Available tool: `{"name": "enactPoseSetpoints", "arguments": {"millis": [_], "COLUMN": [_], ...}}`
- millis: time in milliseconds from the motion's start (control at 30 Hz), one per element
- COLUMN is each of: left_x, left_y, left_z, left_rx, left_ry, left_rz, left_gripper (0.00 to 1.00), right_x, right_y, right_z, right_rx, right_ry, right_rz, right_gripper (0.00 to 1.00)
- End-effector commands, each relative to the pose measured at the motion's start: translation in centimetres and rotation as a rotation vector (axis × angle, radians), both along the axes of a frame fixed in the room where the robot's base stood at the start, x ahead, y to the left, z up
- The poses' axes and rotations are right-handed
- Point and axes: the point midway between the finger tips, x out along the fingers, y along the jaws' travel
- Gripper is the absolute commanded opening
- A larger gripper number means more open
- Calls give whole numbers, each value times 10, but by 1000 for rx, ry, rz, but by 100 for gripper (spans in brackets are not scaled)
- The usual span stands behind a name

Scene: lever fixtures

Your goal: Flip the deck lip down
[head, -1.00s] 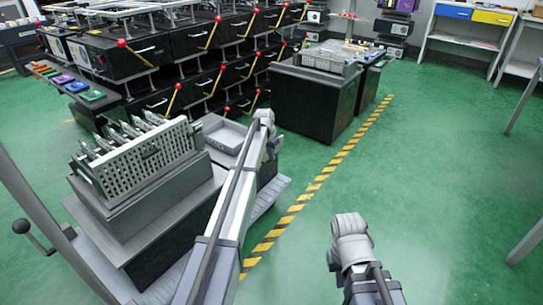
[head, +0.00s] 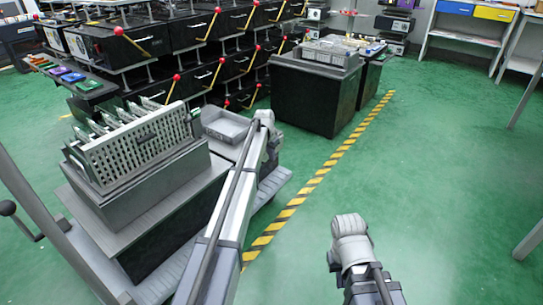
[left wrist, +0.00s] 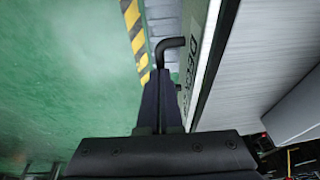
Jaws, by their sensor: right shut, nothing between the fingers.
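In the left wrist view a pale panel (left wrist: 201,72) with dark lettering that appears to begin "DECK" runs along a brushed grey plate. A black bent handle (left wrist: 172,43) sticks out beside the panel's edge. My left gripper (left wrist: 160,78) has its dark fingers close together around the lower end of this handle. Whether the panel is upright or tilted I cannot tell. In the head view my left arm crosses in front of the grey platform (head: 272,187), and its gripper is hidden. My right arm shows at the lower right, with its gripper out of view.
A black cabinet (head: 315,98) and shelves of black boxes (head: 155,40) stand beyond. Green floor right of the striped line (head: 318,178) is clear.

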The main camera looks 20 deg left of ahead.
Motion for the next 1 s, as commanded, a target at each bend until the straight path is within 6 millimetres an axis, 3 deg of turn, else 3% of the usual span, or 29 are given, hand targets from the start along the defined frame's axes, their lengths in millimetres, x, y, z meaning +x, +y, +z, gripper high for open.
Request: {"name": "enactPoseSetpoints", "arguments": {"millis": [167, 367, 567, 1000], "left_x": [-2, -3, -5, -26], "left_y": [-1, -5, -13, -10], "left_z": [4, 22, 51, 119], "left_rx": [1, 1, 1, 1], "left_ry": [5, 2, -3, -3], "left_rz": [0, -1, -1, 0], "left_gripper": [0, 0, 0, 0], "right_x": [0, 0, -1, -1], "right_y": [0, 0, 0, 0], "right_z": [4, 23, 51, 118], "right_rx": [0, 0, -1, -1], "right_ry": [0, 1, 3, 5], "right_rz": [0, 0, 0, 14], "right_gripper": [0, 0, 0, 0]}}
